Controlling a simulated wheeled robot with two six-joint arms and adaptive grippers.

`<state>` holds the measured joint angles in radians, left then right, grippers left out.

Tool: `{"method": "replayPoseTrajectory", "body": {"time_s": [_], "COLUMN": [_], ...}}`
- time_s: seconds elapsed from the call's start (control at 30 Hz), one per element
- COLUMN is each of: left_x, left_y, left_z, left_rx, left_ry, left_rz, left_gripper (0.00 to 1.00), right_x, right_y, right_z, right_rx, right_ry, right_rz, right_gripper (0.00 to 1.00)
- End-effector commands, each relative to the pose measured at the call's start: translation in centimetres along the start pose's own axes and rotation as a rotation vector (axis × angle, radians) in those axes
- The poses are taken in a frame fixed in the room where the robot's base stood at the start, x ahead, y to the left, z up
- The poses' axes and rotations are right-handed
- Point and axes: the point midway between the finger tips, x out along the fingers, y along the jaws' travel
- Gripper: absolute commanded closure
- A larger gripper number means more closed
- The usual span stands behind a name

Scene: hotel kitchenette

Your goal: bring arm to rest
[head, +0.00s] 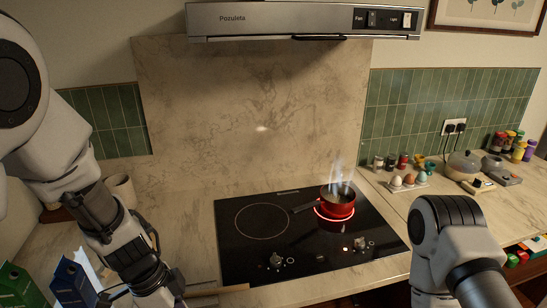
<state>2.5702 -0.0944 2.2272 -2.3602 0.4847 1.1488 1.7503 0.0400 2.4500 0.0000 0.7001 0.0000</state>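My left arm (112,225) comes in from the left and reaches down over the counter left of the hob. Its wrist is at the bottom edge, and I see no fingertips. My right arm (448,235) shows at the lower right, bent in front of the counter, with its gripper outside the picture. A small red pot (337,208) stands on the glowing right zone of the black hob (290,248), with steam rising and its dark handle pointing left.
Eggs in a holder (409,186), several spice jars (391,162) and a lidded pot (463,165) stand right of the hob. A pale mug (121,190) and cartons (72,283) are at left. A light wooden strip (222,290) lies by the hob's front-left corner. The hood (300,20) hangs above.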

Motion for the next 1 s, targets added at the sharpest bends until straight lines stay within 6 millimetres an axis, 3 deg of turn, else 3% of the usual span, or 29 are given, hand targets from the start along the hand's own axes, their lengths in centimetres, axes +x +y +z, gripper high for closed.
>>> {"method": "replayPoseTrajectory", "body": {"time_s": [0.27,0.47,0.63,0.83,0.9,1.0], "left_x": [7.9,15.5,22.3,29.0,30.1,29.7], "left_y": [3.4,8.0,11.8,13.9,13.7,12.3], "left_z": [2.7,4.1,5.3,9.6,12.1,15.3], "left_rx": [-0.11,-0.427,-0.808,-1.27,-1.383,-1.465], "left_ry": [-0.011,0.026,0.062,0.03,-0.006,-0.057], "left_rz": [0.174,0.331,0.407,0.262,0.144,-0.051], "left_gripper": [0.55,0.55,0.55,0.55,0.55,0.55], "right_x": [1.9,3.8,5.5,7.0,7.2,6.9], "right_y": [0.0,0.0,0.0,0.1,0.1,0.1], "right_z": [0.0,0.0,0.0,0.0,0.0,0.0], "right_rx": [0.0,0.0,0.0,0.0,0.0,0.0], "right_ry": [0.0,0.0,0.0,0.0,0.0,0.0], "right_rz": [0.0,0.0,0.0,0.0,0.0,0.0], "right_gripper": [0.6,0.6,0.6,0.6,0.6,0.6]}}
